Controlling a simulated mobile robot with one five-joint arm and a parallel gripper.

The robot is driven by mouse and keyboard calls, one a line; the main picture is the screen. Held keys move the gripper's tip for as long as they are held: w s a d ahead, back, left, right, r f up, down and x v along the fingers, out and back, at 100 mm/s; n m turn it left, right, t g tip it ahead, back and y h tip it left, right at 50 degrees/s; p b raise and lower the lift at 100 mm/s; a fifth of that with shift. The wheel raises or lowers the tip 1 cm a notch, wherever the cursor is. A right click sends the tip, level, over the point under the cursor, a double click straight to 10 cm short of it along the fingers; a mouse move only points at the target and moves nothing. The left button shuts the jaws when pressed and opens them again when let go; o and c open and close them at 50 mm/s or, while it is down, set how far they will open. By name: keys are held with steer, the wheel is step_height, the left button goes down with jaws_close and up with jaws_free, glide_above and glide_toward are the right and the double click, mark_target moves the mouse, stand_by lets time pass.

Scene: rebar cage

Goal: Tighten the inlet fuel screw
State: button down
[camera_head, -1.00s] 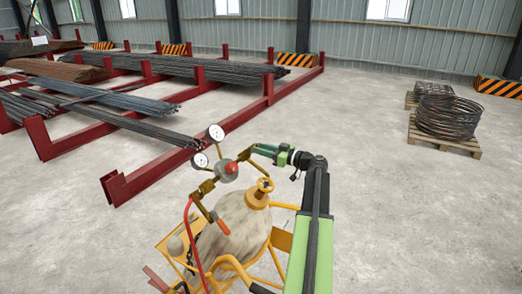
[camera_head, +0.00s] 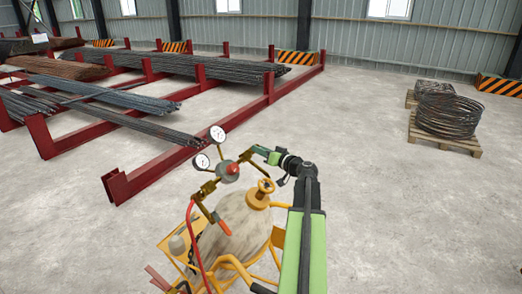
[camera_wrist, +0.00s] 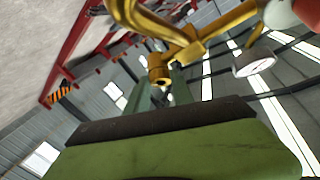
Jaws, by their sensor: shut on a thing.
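A fuel tank (camera_head: 232,238) stands upright in an orange frame. On top are an orange handwheel valve (camera_head: 265,186) and a grey regulator (camera_head: 226,172) with a red knob and two white gauges (camera_head: 217,134). A brass inlet branch (camera_head: 242,158) runs from the regulator up and right toward my gripper (camera_head: 262,152). In the wrist view, my gripper's green fingers (camera_wrist: 160,90) are closed on a knurled brass screw end (camera_wrist: 158,67) of the branch. The exact contact is partly hidden. One gauge (camera_wrist: 254,62) also shows at the right there.
A red hose (camera_head: 192,235) hangs left of the tank, and a brass handle with a red end (camera_head: 222,226) sticks out in front. Red steel racks (camera_head: 150,180) with rebar bundles stand behind left. Wire coils on pallets (camera_head: 446,142) stand at right. Open concrete floor lies between.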

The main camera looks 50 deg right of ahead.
stand_by(0.4)
steer(key=c, duration=1.4)
jaws_free()
steer(key=shift+o, duration=0.2)
steer(key=s+a+r+p, duration=0.1)
steer(key=s, duration=1.6)
steer(key=shift+s+a, duration=0.2)
steer(key=shift+a, duration=0.1)
